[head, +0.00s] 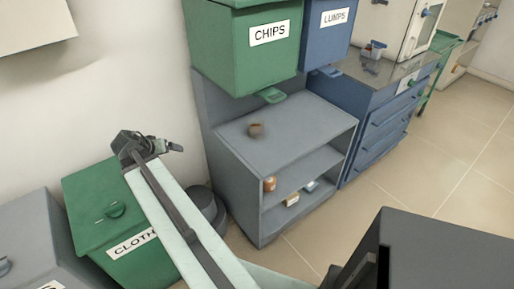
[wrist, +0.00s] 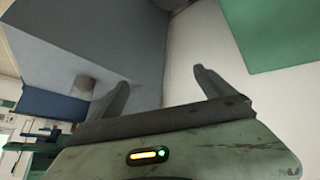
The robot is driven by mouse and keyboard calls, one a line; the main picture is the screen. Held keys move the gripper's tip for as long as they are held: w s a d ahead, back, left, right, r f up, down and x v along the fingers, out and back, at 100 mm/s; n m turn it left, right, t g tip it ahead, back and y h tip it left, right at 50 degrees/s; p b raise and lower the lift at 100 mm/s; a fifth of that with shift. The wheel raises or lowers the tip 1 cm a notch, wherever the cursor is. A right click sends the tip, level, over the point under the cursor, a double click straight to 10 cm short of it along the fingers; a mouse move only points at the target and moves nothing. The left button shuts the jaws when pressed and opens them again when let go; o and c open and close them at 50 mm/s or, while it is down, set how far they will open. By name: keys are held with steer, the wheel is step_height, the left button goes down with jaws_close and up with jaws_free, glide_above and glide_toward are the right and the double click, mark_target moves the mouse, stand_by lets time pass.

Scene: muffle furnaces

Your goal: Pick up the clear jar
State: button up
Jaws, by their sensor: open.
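A small brownish, see-through-looking round jar (head: 256,129) stands on the top of the grey shelf unit. It may be the clear jar, but it is too small to be sure. In the wrist view, a small brownish cylinder (wrist: 84,84) on a grey surface appears to be the same thing, left of the fingers and beyond them. My gripper (head: 172,147) is left of the shelf unit, above the green cloth bin and well apart from the jar. In the wrist view, its two fingers (wrist: 163,92) are spread with nothing between them.
The grey shelf unit (head: 287,123) holds an orange-brown jar (head: 270,184) and small boxes (head: 291,199) lower down. A green CHIPS bin (head: 243,62) and a blue LUMPS bin (head: 325,40) hang above its top. A green cloth bin (head: 90,207) stands left. Floor at right is clear.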

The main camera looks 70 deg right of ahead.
steer(key=s+d+f+m+g+h+b, duration=0.1)
steer(key=s+d+f+m+h+b, duration=0.15)
steer(key=s+d, duration=0.5)
steer(key=s+d+f+m+g+h+b, duration=0.1)
steer(key=s+d+f+m+b, duration=0.25)
steer(key=d, duration=0.75)
steer(key=m+g+h+b, duration=0.2)
steer(key=h+b, duration=0.1)
steer(key=b, duration=0.1)
glide_toward(260, 121)
steer(key=shift+b+x, duration=1.15)
steer(key=shift+x, duration=2.15)
steer(key=shift+a, duration=0.1)
steer(key=c, duration=1.8)
steer(key=shift+r, duration=0.15)
